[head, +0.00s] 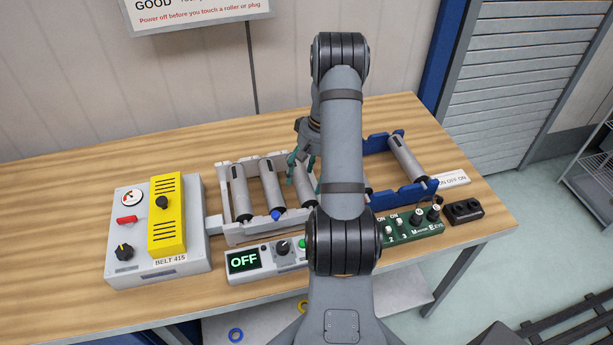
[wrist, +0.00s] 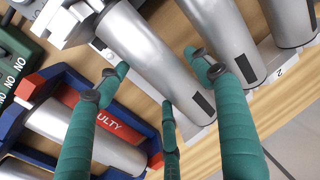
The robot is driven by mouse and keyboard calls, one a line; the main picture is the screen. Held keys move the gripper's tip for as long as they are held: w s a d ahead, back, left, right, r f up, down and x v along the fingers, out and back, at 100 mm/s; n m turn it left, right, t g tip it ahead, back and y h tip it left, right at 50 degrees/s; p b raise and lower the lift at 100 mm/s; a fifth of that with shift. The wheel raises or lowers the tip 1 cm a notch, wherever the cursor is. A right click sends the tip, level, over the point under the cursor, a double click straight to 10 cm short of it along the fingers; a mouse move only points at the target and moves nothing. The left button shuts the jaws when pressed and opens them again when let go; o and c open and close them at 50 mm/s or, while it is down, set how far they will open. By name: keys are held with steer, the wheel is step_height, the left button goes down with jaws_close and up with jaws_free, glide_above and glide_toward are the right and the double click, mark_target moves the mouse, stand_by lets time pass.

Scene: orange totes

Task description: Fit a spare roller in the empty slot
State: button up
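A grey conveyor frame (head: 265,235) stands mid-table with grey rollers, one at its left end (head: 239,192) and one to its right (head: 270,188). Another, partly behind my fingers, is further right. A blue spot shows at the front of the second roller. My gripper (head: 304,172) hangs over the frame's right part, fingers pointing down. In the wrist view its green fingers (wrist: 160,78) are spread, with a silver roller (wrist: 150,52) beneath and between them; contact cannot be told. A blue rack (head: 385,200) at right holds a roller (head: 407,157). My arm hides any empty slot.
A red label ending in "ULTY" (wrist: 115,112) marks a blue-and-red holder with silver rollers, in the wrist view. The belt control box (head: 130,215), OFF display (head: 244,262), green switch panel (head: 410,226) and black socket block (head: 462,211) line the table.

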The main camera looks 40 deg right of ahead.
steer(key=shift+o, duration=0.9)
step_height(320, 180, up, 12)
steer(key=s+d, duration=0.1)
steer(key=d, duration=0.1)
steer(key=shift+f, duration=0.15)
steer(key=shift+f, duration=0.1)
steer(key=f, duration=0.4)
steer(key=a+f, duration=0.1)
steer(key=f, duration=0.2)
steer(key=w+a+f, duration=0.1)
steer(key=f, duration=0.3)
steer(key=shift+f, duration=0.35)
steer(key=shift+r, duration=0.25)
